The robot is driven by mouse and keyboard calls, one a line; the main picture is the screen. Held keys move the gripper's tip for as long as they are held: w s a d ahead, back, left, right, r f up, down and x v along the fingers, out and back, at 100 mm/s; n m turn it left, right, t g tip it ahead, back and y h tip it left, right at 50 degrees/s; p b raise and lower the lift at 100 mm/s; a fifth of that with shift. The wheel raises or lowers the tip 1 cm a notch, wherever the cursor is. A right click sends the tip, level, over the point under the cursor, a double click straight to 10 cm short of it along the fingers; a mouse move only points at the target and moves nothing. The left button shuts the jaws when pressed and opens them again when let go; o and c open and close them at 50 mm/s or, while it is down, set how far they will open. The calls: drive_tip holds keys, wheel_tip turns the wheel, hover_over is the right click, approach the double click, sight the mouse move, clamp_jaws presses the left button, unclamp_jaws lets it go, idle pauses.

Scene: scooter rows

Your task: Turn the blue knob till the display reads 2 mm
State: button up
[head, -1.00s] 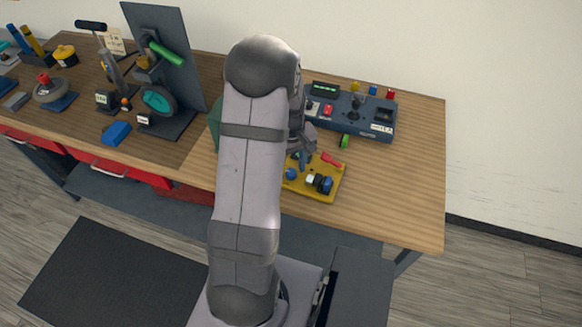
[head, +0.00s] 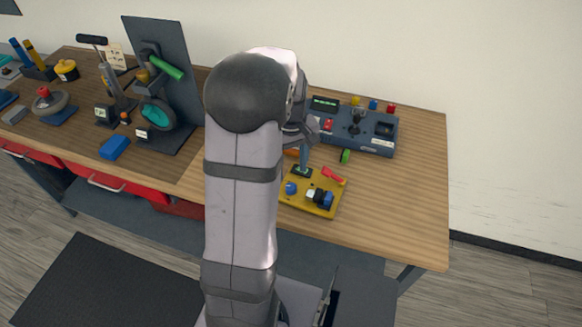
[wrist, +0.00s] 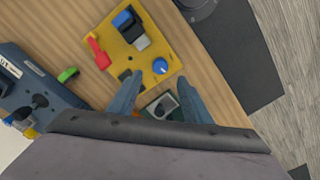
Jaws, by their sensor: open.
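The blue knob (wrist: 160,66) is a small round dial with a pale mark, on a yellow panel (wrist: 182,33) on the bench. It also shows in the head view (head: 290,188), just right of my arm. A small dark display (head: 301,171) lies on the panel's far part; its reading is too small to make out. In the wrist view the display (wrist: 125,75) is partly behind a finger. My gripper (wrist: 158,80) is open and empty. Its fingertips point at the panel, with the knob showing just beyond the gap between them. I cannot tell their height above it.
A red lever (wrist: 97,52) and a switch with a blue cap (wrist: 122,19) share the panel. A green piece (wrist: 68,74) lies beside it. A dark control box (head: 378,132) stands behind. A green box with a grey top (wrist: 165,106) shows between my fingers. Bench at right is clear.

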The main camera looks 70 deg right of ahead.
sight(291, 186)
drive_tip(key=shift+f, duration=0.1)
drive_tip(key=shift+f+n+b, duration=0.15)
drive_tip(key=shift+n+b, duration=0.5)
drive_tip(key=shift+n, duration=0.45)
drive_tip(key=shift+n+b, duration=0.4)
drive_tip(key=shift+n, duration=0.8)
drive_tip(key=shift+f+p, duration=1.05)
drive_tip(key=shift+f, duration=2.6)
drive_tip(key=c, duration=1.1)
